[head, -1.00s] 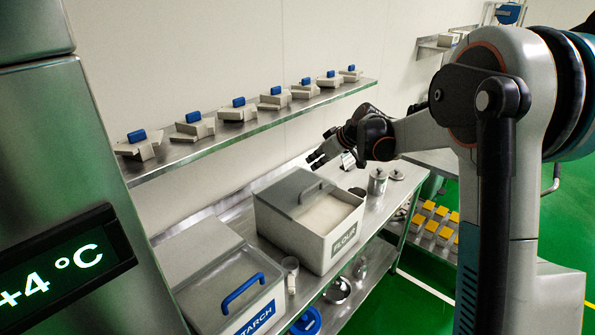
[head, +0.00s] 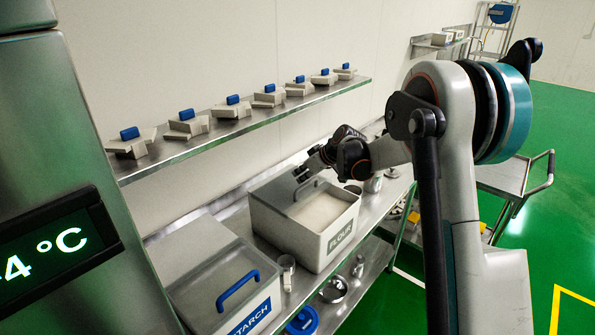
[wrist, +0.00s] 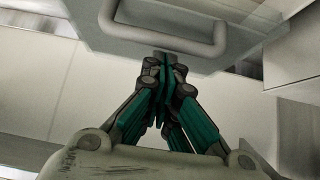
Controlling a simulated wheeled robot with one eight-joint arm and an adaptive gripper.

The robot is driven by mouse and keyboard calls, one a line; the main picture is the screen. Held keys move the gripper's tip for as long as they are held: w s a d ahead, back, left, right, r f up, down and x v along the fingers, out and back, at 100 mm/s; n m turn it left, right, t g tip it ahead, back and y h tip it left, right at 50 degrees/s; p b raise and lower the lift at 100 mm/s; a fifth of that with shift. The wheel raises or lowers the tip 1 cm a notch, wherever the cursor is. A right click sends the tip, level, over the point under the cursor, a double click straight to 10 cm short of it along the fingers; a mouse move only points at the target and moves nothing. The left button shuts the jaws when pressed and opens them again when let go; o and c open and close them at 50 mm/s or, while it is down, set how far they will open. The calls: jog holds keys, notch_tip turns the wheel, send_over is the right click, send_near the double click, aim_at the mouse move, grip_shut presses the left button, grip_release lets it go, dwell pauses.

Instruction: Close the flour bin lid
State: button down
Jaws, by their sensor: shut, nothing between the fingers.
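The flour bin (head: 290,239) is a white box labelled FLOUR on the steel counter. Its grey lid (head: 277,193) covers the back-left part of the top, and pale flour (head: 322,209) shows in the uncovered part. My gripper (head: 301,172) is over the back of the bin, close to the lid's grey handle. In the wrist view my gripper (wrist: 165,66) is shut and empty, its fingertips right beside the bar of the handle (wrist: 165,47). I cannot tell whether they touch it. The lid (wrist: 85,22) also shows there.
A wall shelf (head: 240,125) with several blue-topped parts runs above. A metal canister (head: 373,183) stands behind.

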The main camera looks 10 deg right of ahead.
jog(key=shift+s+d+f, duration=0.1)
jog(key=shift+f, duration=0.15)
jog(key=shift+s+d, duration=0.1)
jog(key=shift+s, duration=0.05)
jog(key=s+d+b, duration=0.1)
jog(key=s+d, duration=0.7)
jog(key=s, duration=0.3)
jog(key=shift+s, duration=0.15)
jog(key=w+a+r, duration=0.1)
jog(key=w+a, duration=0.2)
jog(key=w, duration=0.1)
jog(key=p+v, duration=0.1)
jog(key=v, duration=0.9)
jog(key=shift+s+d, duration=0.2)
jog(key=shift+d, duration=0.1)
